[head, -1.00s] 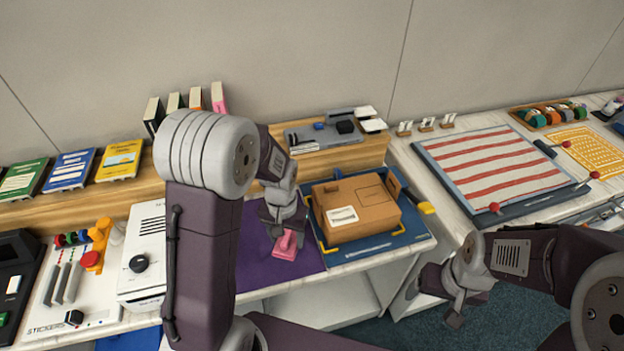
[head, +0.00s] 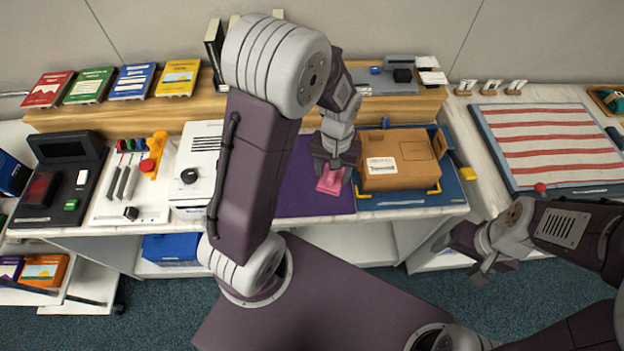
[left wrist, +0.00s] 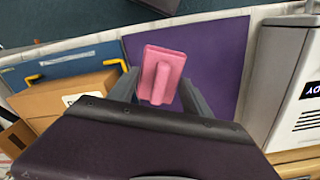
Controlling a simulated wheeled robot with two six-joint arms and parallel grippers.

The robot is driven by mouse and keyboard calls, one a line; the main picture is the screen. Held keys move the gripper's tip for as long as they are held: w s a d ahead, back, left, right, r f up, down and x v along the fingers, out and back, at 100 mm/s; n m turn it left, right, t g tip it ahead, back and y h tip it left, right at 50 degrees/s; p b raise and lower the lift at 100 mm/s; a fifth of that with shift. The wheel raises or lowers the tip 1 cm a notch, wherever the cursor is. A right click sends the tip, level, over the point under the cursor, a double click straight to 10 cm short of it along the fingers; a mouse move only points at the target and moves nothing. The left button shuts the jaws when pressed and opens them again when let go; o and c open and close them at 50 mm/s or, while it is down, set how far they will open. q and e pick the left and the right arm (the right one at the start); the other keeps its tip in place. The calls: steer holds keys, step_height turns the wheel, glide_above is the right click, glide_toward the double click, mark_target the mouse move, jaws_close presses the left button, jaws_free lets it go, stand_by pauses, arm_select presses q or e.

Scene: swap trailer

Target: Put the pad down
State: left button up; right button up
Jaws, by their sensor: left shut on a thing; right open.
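The pink pad (head: 331,179) has a flat plate and a raised grip. It also shows in the left wrist view (left wrist: 166,58). My left gripper (head: 331,164) is shut on the pad's grip, over the purple mat (head: 300,195). The mat also fills the middle of the left wrist view (left wrist: 215,60). I cannot tell whether the pad touches the mat. My right gripper (head: 478,262) is open and empty at the right, in front of the counter and away from the pad.
A brown box (head: 405,155) stands on a blue tray (head: 400,198) right of the mat. A white machine (head: 195,160) stands left of the mat. Several books (head: 130,82) and a grey tray (head: 385,85) sit on the wooden shelf behind. A striped board (head: 550,145) lies at the right.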

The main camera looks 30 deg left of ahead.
arm_select(q)
steer(key=a+f, duration=0.1)
steer(key=a, duration=0.1)
steer(key=a+f, duration=0.1)
steer(key=a, duration=0.1)
steer(key=a+f, duration=0.1)
steer(key=a, duration=0.1)
steer(key=shift+a+f, duration=0.15)
steer(key=shift+f, duration=2.25)
steer(key=shift+f, duration=0.1)
steer(key=o, duration=1.5)
